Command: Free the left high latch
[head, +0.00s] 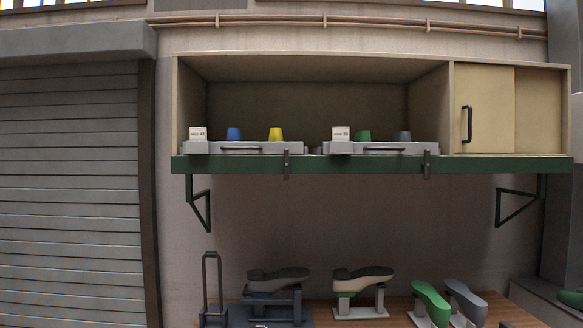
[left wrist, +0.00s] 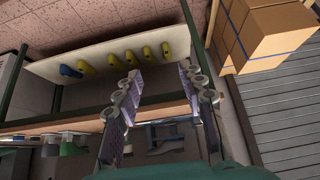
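A high green-edged shelf (head: 370,164) carries two grey trays. The left high latch (head: 286,165) is a small dark upright piece on the shelf's front edge, at the right end of the left tray (head: 230,149). A similar right latch (head: 427,165) stands at the right end of the right tray (head: 380,149). Whether either latch is engaged is too small to tell. My left gripper (left wrist: 160,72) shows in the left wrist view, its two fingers spread with nothing between them. No latch can be made out there. Neither gripper shows in the head view.
The left tray holds a white label block, a blue cup-like piece (head: 234,134) and a yellow one (head: 276,134). A workbench (head: 400,309) with several shoe lasts is below. The left wrist view shows a board (left wrist: 100,52) with blue and yellow pieces and cardboard boxes (left wrist: 262,35).

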